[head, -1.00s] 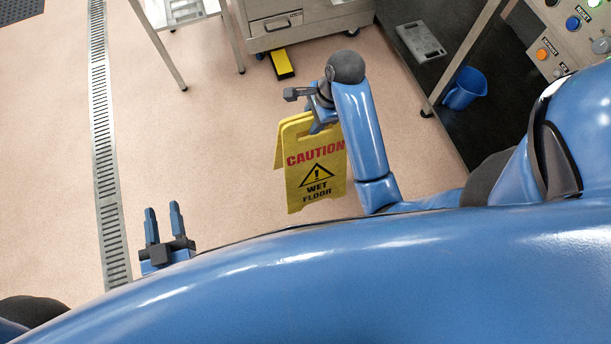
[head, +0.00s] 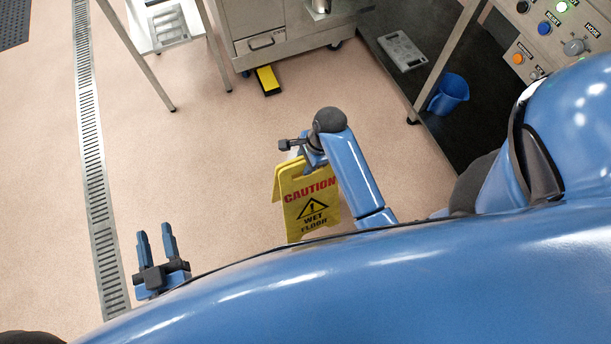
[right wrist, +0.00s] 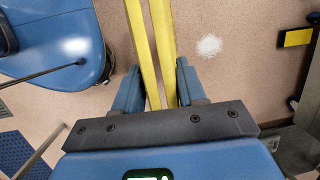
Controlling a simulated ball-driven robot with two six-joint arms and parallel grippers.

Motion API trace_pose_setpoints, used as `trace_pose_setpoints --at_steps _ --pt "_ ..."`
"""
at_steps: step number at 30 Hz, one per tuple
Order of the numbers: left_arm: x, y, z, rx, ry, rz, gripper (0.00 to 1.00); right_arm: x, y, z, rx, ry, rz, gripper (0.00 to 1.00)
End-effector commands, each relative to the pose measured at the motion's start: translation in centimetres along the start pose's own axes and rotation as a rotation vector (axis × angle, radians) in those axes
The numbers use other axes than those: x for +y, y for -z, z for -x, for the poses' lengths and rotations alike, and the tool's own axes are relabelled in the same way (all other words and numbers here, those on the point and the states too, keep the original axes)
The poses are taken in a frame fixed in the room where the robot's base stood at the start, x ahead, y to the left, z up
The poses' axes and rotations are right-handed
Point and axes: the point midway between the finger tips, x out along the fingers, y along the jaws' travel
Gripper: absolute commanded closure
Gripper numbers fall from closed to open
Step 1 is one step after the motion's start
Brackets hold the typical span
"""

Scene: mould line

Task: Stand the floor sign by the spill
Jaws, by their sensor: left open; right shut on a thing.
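The yellow floor sign (head: 308,210), marked CAUTION WET FLOOR, hangs from my right gripper (head: 310,158) in the head view. Its lower edge is hidden behind my own body. In the right wrist view, my right gripper (right wrist: 158,85) is shut on the sign's two yellow panels (right wrist: 142,45), which stand slightly apart. A small whitish patch (right wrist: 209,45) is on the floor beside the sign in that view; I cannot tell whether it is the spill or a reflection. My left gripper (head: 155,240) is open and empty, away from the sign.
A grey cabinet (head: 290,45) on casters stands ahead, with a yellow and black block (head: 267,80) at its foot. A blue bucket (head: 449,93) stands on the dark mat (head: 480,115) at right. A floor drain (head: 92,165) runs along the left. The middle floor is clear.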

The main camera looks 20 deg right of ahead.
Motion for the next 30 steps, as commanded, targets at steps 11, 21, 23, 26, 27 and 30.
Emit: trace_pose_setpoints --at_steps 11,21,23,26,27,30 --pt "0.0 -1.4 0.0 0.000 0.000 0.000 0.57 0.4 1.2 -5.0 -0.001 0.004 0.001 1.00" --pt "0.0 -2.2 -0.1 0.000 0.000 0.000 0.57 0.7 1.9 -7.5 -0.001 0.002 0.002 1.00" --pt "0.0 -2.4 -0.1 0.000 0.000 0.000 0.57 0.7 2.0 -8.2 -0.001 0.003 0.002 1.00" --pt "0.0 -2.6 -0.1 0.000 0.000 0.000 0.57 0.8 2.3 -9.0 -0.001 0.003 0.002 1.00" --pt "0.0 -2.7 -0.1 0.000 0.000 0.000 0.57 0.8 2.3 -9.2 -0.001 0.004 0.002 1.00" --pt "0.0 -2.7 -0.1 0.000 0.000 0.000 0.57 0.8 2.4 -9.5 -0.001 0.005 0.002 1.00"
